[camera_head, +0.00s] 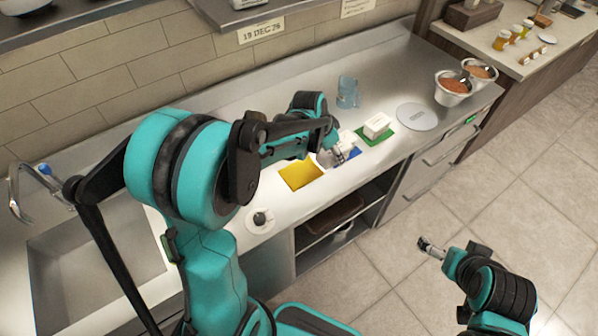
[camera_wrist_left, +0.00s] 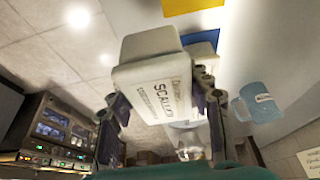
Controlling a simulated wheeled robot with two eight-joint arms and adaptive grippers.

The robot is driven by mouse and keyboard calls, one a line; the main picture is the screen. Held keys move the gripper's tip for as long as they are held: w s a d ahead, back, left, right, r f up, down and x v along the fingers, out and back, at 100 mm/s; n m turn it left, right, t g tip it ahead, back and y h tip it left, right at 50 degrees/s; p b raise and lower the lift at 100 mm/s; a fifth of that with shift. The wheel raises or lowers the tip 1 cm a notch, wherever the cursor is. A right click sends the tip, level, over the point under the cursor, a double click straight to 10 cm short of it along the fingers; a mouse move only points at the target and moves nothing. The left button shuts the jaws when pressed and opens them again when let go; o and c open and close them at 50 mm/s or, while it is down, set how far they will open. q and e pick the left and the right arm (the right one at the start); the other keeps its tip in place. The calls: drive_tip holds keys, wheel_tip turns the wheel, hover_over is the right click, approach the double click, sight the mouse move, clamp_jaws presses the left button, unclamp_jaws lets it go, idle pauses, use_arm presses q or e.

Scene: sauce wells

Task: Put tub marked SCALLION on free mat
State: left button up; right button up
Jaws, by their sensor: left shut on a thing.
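The white tub marked SCALLION (camera_wrist_left: 165,85) is between the fingers of my left gripper (camera_wrist_left: 163,100) in the left wrist view, its lettering facing the camera. My left gripper is shut on it. In the head view my left gripper (camera_head: 330,157) is by the blue mat (camera_head: 354,152), and the tub (camera_head: 347,137) shows partly behind it. I cannot tell whether the tub touches the mat. The yellow mat (camera_head: 300,175) is bare. The green mat (camera_head: 372,139) bears another white tub (camera_head: 377,124). My right gripper (camera_head: 428,246) is over the floor, its jaws unclear.
A blue clear jug (camera_head: 347,92) stands behind the mats, and it also shows in the left wrist view (camera_wrist_left: 257,103). A grey round disc (camera_head: 417,117) and two metal bowls (camera_head: 454,86) are to the right. A small round dish (camera_head: 261,220) sits near the sink (camera_head: 95,255).

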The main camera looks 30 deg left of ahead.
use_arm(q)
drive_tip(key=b, duration=0.2)
hover_over(306, 169)
drive_tip(key=s, duration=0.1)
drive_tip(key=f, duration=0.3)
drive_tip(key=a+f, duration=0.1)
drive_tip(key=f, duration=0.1)
drive_tip(key=shift+s+f, duration=0.1)
drive_tip(key=shift+f, duration=0.25)
wheel_tip(306, 169, down, 4)
drive_tip(key=shift+f+b, duration=0.1)
drive_tip(key=shift+b, duration=0.45)
drive_tip(key=o, duration=1.4)
